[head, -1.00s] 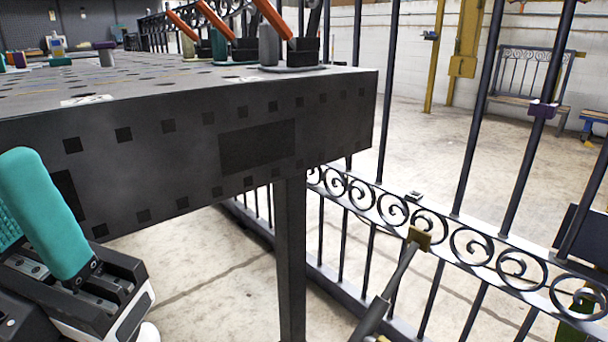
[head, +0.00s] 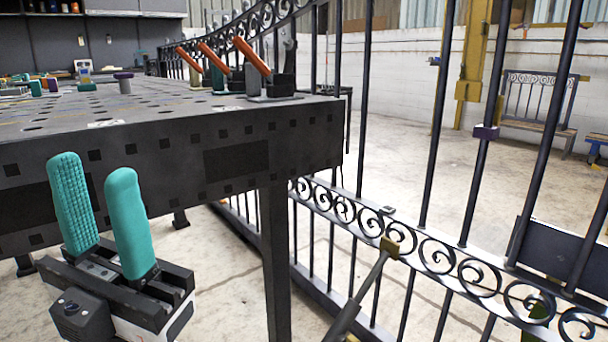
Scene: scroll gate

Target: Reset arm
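My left gripper (head: 97,220) shows at the lower left of the head view, in front of the table's side. Its two teal fingers point up and stand apart, with nothing between them. The scroll gate (head: 408,246) is a dark metal gate with upright bars and a band of scrolls, running across the right half. My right gripper does not show.
A dark perforated welding table (head: 290,150) fills the left, with orange-handled clamps (head: 252,57) along its far edge. A brass-coloured piece (head: 389,248) on a grey rod touches the scroll band. A bench (head: 537,130) stands beyond the gate. Concrete floor is open there.

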